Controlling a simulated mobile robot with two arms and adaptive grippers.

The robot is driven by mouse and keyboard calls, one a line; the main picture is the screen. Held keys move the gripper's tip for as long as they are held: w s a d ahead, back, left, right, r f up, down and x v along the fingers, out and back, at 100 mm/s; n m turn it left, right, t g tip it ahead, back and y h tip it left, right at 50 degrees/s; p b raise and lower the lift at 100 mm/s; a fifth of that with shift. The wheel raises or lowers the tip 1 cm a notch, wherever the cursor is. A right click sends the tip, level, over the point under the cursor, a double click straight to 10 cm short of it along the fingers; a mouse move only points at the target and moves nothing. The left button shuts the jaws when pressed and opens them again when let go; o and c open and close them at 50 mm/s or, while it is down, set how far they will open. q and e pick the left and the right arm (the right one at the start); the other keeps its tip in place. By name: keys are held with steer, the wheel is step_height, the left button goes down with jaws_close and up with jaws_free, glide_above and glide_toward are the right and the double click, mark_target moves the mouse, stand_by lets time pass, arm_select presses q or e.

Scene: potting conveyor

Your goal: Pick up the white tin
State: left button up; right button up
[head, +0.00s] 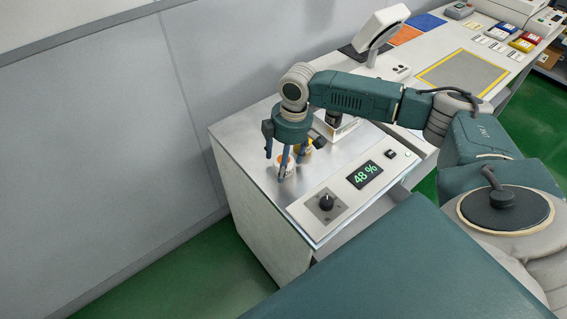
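A small white tin (288,173) with an orange mark stands upright on the metal top of the counter, near its left side. My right gripper (293,164), whose arm comes in from the right, points down right over it. One finger passes in front of the tin and another is at its right side. The fingers partly hide the tin, and I cannot tell whether they touch it. My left gripper is not in view.
A panel with a dark knob (326,203) and a display reading 48 % (365,174) lies along the counter's front. A grey wall (110,140) is at left. A yellow-framed mat (465,72) lies farther right.

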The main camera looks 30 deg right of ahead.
steer(key=c, duration=1.3)
